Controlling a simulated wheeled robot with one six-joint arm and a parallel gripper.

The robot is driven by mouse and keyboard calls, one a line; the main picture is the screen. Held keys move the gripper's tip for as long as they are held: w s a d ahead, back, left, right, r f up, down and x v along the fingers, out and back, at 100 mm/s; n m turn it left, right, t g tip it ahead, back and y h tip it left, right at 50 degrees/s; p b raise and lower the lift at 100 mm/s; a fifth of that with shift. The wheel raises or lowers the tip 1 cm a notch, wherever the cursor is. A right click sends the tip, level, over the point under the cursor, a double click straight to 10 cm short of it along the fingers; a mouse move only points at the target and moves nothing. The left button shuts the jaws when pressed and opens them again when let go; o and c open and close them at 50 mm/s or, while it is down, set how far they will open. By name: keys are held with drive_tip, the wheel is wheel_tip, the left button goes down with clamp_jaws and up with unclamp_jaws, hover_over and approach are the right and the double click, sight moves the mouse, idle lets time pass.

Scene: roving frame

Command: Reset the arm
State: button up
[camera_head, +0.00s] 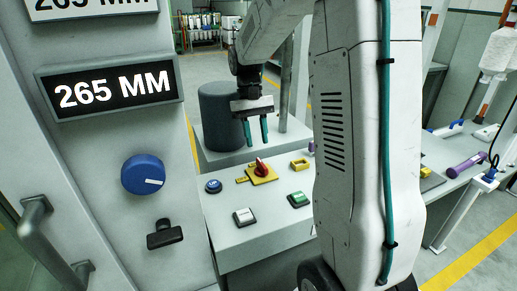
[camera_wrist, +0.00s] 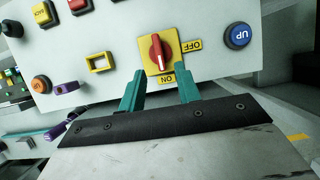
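My arm reaches down over a grey control panel. My gripper (camera_head: 256,131) has two teal fingers set apart with nothing between them; in the wrist view the gripper (camera_wrist: 161,88) is open too. A red rotary switch (camera_head: 261,167) on a yellow plate sits on the panel just below the fingers. In the wrist view the red switch (camera_wrist: 157,52) lies beyond the fingertips, near the words ON and OFF. The fingers appear apart from it.
The panel also holds a blue UP button (camera_wrist: 238,36), a green button (camera_head: 298,199), a white button (camera_head: 244,216) and an empty yellow frame (camera_head: 300,164). A cabinet with a blue knob (camera_head: 143,174) and a 265 MM display (camera_head: 112,90) stands at left. A dark cylinder (camera_head: 222,115) stands behind.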

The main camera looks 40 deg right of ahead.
drive_tip(key=shift+w+r, duration=0.1)
drive_tip(key=shift+r, duration=0.25)
idle(0.3)
drive_tip(key=shift+s+a+f, duration=0.3)
drive_tip(key=shift+s, duration=0.3)
drive_tip(key=shift+s+a+f, duration=0.25)
drive_tip(key=shift+s+f, duration=0.05)
drive_tip(key=shift+s, duration=0.25)
drive_tip(key=s+a+r+n+t, duration=0.1)
drive_tip(key=s+a+r+t, duration=0.1)
drive_tip(key=s+a, duration=0.5)
drive_tip(key=s+a+r+n+t+h, duration=0.1)
drive_tip(key=s+a+r+n+t, duration=0.1)
drive_tip(key=s+a, duration=0.5)
drive_tip(key=shift+s+a+r+t, duration=0.2)
drive_tip(key=shift+s+r+t, duration=0.8)
drive_tip(key=shift+s, duration=2.4)
drive_tip(key=shift+r, duration=0.2)
drive_tip(key=shift+d, duration=0.1)
